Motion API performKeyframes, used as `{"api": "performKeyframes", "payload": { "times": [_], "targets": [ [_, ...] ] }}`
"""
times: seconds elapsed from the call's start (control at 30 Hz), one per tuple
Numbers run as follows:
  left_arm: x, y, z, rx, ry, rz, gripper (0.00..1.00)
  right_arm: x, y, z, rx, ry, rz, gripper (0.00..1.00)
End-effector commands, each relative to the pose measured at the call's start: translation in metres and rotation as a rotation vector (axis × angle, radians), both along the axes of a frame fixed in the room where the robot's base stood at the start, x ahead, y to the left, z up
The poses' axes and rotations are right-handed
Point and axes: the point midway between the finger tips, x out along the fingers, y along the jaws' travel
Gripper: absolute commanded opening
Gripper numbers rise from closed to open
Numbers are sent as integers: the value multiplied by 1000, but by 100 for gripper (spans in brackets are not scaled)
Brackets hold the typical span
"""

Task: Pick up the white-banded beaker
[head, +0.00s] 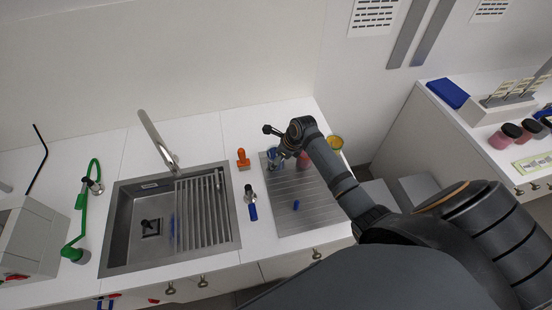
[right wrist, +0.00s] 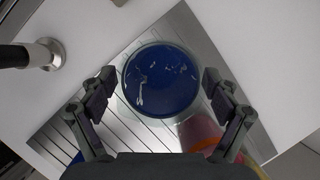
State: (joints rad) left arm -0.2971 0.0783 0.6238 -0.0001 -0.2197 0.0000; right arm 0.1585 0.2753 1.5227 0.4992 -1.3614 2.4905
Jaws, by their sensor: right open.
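A clear beaker with dark blue contents (right wrist: 160,80) sits between the two fingers of my right gripper (right wrist: 159,78) in the right wrist view, seen from above. The fingers are open, one on each side, with small gaps to the glass. In the head view this blue beaker (head: 272,155) stands on the grooved metal drainboard, partly hidden by my right gripper (head: 280,146). No white band can be made out on it. A red beaker (head: 303,160) and a yellow one (head: 336,143) stand to its right. My left gripper is not in view.
The grooved drainboard (head: 310,208) has a small blue item (head: 296,205) on it. A sink (head: 150,230) with a tall faucet (head: 155,138) lies left. An orange stamp-like object (head: 243,159) stands between. Jars (head: 505,136) sit on the right counter.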

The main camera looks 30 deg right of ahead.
Motion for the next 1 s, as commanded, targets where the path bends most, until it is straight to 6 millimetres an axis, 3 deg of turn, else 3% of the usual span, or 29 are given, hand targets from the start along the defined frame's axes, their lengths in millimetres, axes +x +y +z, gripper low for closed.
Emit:
{"api": "performKeyframes", "payload": {
  "times": [0.1,0.23,0.67,1.0],
  "targets": [
    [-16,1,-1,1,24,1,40,1,1,-2,0,0,1,89],
    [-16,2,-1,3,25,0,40,1,1,-2,0,0,1,87],
    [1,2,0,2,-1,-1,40,1,1,-2,0,0,1,29],
    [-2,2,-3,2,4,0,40,1,0,2,-1,-3,1,27]
  ]
}}
